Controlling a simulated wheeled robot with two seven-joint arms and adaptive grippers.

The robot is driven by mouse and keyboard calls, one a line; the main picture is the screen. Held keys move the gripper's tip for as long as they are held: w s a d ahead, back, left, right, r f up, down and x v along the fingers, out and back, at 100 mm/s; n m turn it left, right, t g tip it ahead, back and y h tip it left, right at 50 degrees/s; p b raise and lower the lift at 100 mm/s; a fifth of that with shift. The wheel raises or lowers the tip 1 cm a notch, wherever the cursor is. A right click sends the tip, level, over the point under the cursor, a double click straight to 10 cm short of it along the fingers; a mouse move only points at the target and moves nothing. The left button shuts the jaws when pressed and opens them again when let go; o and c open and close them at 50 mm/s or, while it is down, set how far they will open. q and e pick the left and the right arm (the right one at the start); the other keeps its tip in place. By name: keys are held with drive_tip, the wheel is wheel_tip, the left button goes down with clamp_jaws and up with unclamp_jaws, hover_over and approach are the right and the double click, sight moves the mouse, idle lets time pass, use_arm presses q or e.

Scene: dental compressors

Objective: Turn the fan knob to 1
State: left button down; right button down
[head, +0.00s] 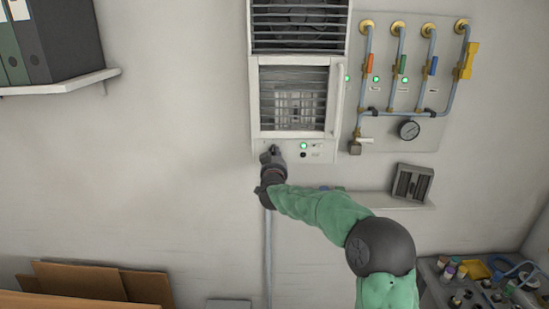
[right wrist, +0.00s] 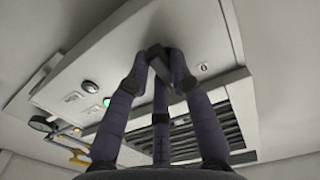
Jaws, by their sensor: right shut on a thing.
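The fan unit (head: 256,142) is a white wall cabinet with dark louvres and a grilled front. It also shows close up in the right wrist view (right wrist: 130,50). My right gripper (head: 272,153) is at the lower left of the unit's front panel. In the right wrist view my right gripper (right wrist: 162,66) has its dark fingers closed around a small dark knob (right wrist: 157,50) on the white panel. The fingers hide most of the knob, so its setting cannot be read. My left gripper is not in view.
A lit green lamp (head: 303,146) and a black button (head: 303,155) sit right of the gripper. Pipes with coloured valves and a gauge (head: 409,130) are at the right. A shelf with binders (head: 55,40) is at upper left. Cardboard (head: 80,280) lies lower left.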

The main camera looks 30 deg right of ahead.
drive_tip(key=c, duration=1.1)
unclamp_jaws()
drive_tip(key=shift+s+a, duration=0.1)
drive_tip(key=v, duration=1.2)
